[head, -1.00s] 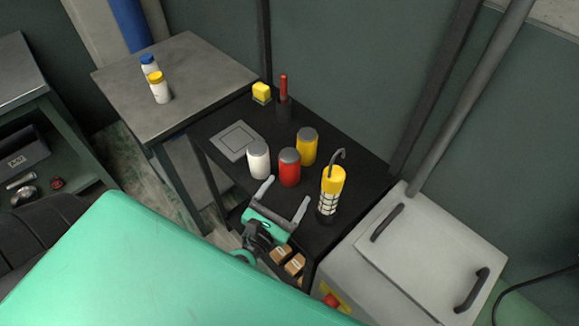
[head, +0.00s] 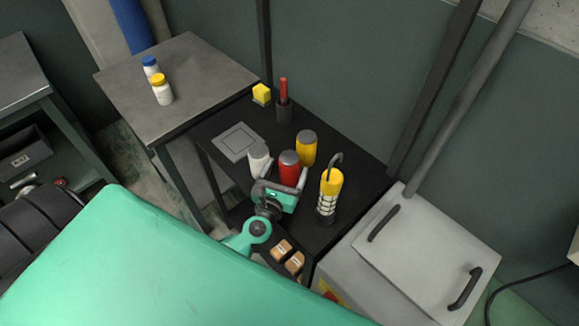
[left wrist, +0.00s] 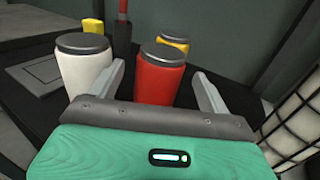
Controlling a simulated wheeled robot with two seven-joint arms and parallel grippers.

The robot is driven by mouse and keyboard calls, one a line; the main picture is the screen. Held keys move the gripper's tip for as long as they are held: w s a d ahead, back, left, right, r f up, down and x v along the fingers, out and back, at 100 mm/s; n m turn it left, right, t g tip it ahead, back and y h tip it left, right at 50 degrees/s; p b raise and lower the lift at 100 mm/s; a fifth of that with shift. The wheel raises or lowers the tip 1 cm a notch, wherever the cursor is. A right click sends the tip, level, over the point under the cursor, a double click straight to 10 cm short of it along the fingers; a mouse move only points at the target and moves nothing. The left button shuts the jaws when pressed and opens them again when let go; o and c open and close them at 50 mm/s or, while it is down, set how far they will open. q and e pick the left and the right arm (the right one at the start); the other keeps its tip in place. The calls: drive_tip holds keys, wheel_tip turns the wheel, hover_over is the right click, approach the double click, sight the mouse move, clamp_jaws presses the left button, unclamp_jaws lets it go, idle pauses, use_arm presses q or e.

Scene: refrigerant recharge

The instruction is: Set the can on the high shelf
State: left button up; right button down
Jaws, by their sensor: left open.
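A red can (head: 289,170) with a grey lid stands upright on the black shelf top (head: 342,178), between a white can (head: 258,157) on its left and a yellow can (head: 307,147) behind it. My left gripper (head: 286,176) is open, with its fingers on either side of the red can. The can's lower part is hidden by the gripper body. My right gripper is not in view.
A caged yellow lamp (head: 329,192) stands close to the right of the gripper. A flat grey square plate (head: 236,141) lies bare at the shelf's left. A yellow block (head: 261,94) and a red-handled tool (head: 284,100) are behind. Brown boxes (head: 283,250) sit lower down, in front.

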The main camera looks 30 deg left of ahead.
sight(292, 157)
use_arm(q)
drive_tip(key=w, duration=0.1)
drive_tip(key=w+p, duration=0.1)
drive_tip(key=w, duration=0.1)
drive_tip(key=w+p, duration=0.1)
drive_tip(key=shift+w+a+r, duration=0.15)
drive_tip(key=shift+w+a, duration=0.15)
drive_tip(key=shift+w, duration=0.3)
drive_tip(key=c, duration=1.4)
drive_tip(key=shift+o, duration=0.2)
